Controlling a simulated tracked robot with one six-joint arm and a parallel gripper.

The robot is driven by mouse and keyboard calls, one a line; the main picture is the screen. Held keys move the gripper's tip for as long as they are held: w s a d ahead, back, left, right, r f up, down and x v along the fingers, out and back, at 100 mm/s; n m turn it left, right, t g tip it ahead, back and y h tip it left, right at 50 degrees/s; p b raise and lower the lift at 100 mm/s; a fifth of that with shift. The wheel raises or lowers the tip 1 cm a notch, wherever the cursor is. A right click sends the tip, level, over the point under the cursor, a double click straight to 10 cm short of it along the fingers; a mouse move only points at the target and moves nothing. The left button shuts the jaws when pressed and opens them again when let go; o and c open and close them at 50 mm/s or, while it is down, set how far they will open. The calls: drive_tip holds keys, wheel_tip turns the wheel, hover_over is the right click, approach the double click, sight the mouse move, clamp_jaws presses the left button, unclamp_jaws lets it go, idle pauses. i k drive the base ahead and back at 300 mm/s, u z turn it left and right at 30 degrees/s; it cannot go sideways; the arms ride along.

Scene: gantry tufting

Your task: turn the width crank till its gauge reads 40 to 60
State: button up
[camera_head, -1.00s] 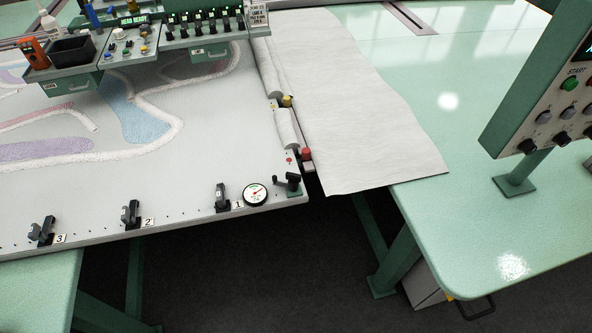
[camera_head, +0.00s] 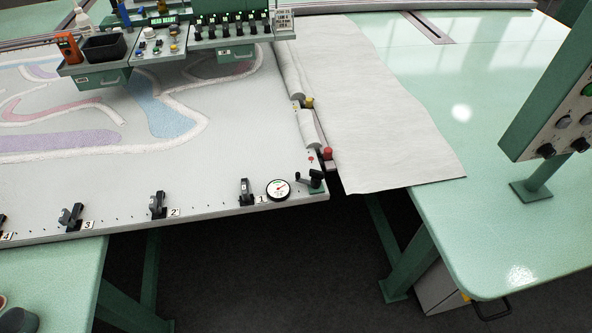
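A small crank (camera_head: 314,180) with a dark handle on a green base sits at the front right corner of the tufting frame (camera_head: 190,209). I take it for the width crank, though no label on it can be read. Beside it on the left is a round white gauge (camera_head: 278,190) with a black rim and a red needle. The dial's numbers are too small to read. My gripper is not in view.
Numbered black clamps (camera_head: 158,204) stand along the frame's front edge. A control console (camera_head: 178,50) spans the back. White cloth (camera_head: 380,110) lies right of the frame, with a green table (camera_head: 510,220) beyond. A panel on a post (camera_head: 555,100) stands at right. Dark floor shows in front.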

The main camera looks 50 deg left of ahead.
sight(316, 176)
drive_tip(key=u, duration=2.7)
drive_tip(key=i, duration=1)
